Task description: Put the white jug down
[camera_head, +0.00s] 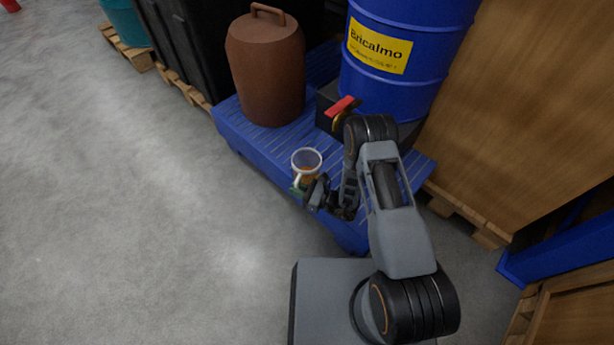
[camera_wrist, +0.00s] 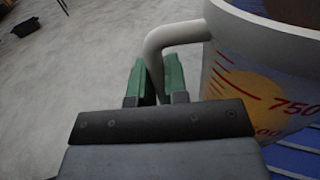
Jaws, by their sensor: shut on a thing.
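The white jug (camera_head: 307,160) is a clear-walled measuring jug with a white rim and handle, red graduation marks and an orange-yellow patch inside or behind its wall. It shows large at the right of the wrist view (camera_wrist: 262,70). My gripper (camera_head: 302,188) is shut on the jug's handle, with green fingertips (camera_wrist: 155,82) on either side of it. The jug looks upright at the front edge of the blue slatted platform (camera_head: 270,150). I cannot tell whether its base touches the platform.
A brown lidded canister (camera_head: 265,70) stands on the platform behind the jug. A blue drum (camera_head: 405,50) with a yellow label and a tap with a red handle (camera_head: 340,106) stand to the right. Wooden crates (camera_head: 530,100) are at right. Open concrete floor (camera_head: 120,220) lies left.

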